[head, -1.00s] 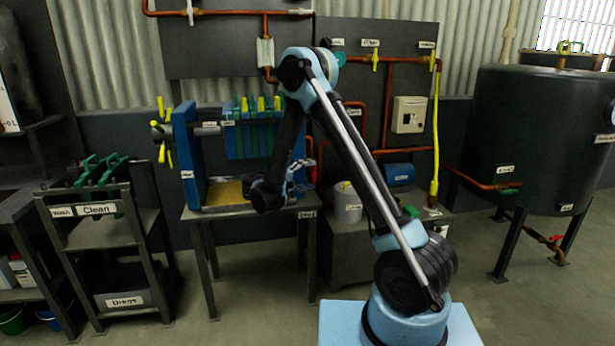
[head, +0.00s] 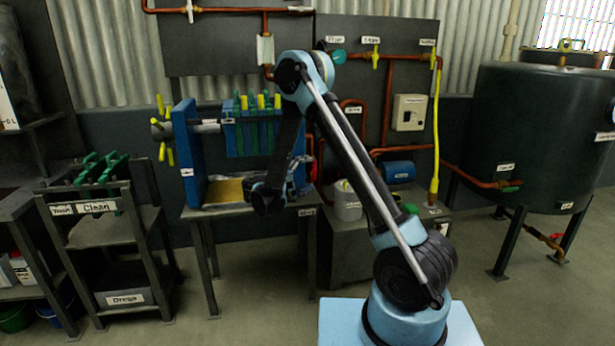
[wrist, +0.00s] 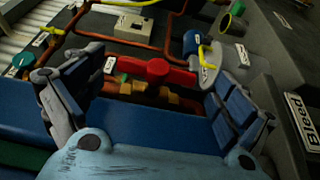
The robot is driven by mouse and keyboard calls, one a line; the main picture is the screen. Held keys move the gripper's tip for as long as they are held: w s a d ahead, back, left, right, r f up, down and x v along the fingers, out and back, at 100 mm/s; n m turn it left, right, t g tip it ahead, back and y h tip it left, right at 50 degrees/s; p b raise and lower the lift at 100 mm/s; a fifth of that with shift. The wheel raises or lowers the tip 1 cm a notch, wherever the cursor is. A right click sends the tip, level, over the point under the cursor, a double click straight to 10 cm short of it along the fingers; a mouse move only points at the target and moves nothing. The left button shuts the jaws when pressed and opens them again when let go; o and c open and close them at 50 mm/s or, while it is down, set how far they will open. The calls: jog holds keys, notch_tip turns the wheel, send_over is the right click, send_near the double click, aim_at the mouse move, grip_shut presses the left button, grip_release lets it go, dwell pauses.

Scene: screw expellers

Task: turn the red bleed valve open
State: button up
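The red bleed valve handle (wrist: 157,71) lies crosswise in the upper middle of the wrist view, with brass-coloured fittings just below it. In the head view a small red part (head: 310,147) shows at the right end of the blue press, partly hidden by my arm. My gripper (wrist: 150,100) is open and empty, one blue-padded finger at each side of the wrist view. The red handle appears between and beyond the fingertips; no contact shows. In the head view my gripper (head: 291,190) hangs in front of the press's right end. A "Bleed" label (wrist: 299,122) is at the wrist view's right edge.
Copper pipes (wrist: 135,43) run behind the valve. A grey bucket (head: 347,204) stands right of the press (head: 186,150). A yellow pipe (head: 435,130) and a dark tank (head: 540,130) are farther right. A rack (head: 97,207) stands at left.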

jog(key=shift+a, duration=0.1)
jog(key=v, duration=1.1)
jog(key=shift+s+a, duration=0.25)
jog(key=shift+a, duration=0.05)
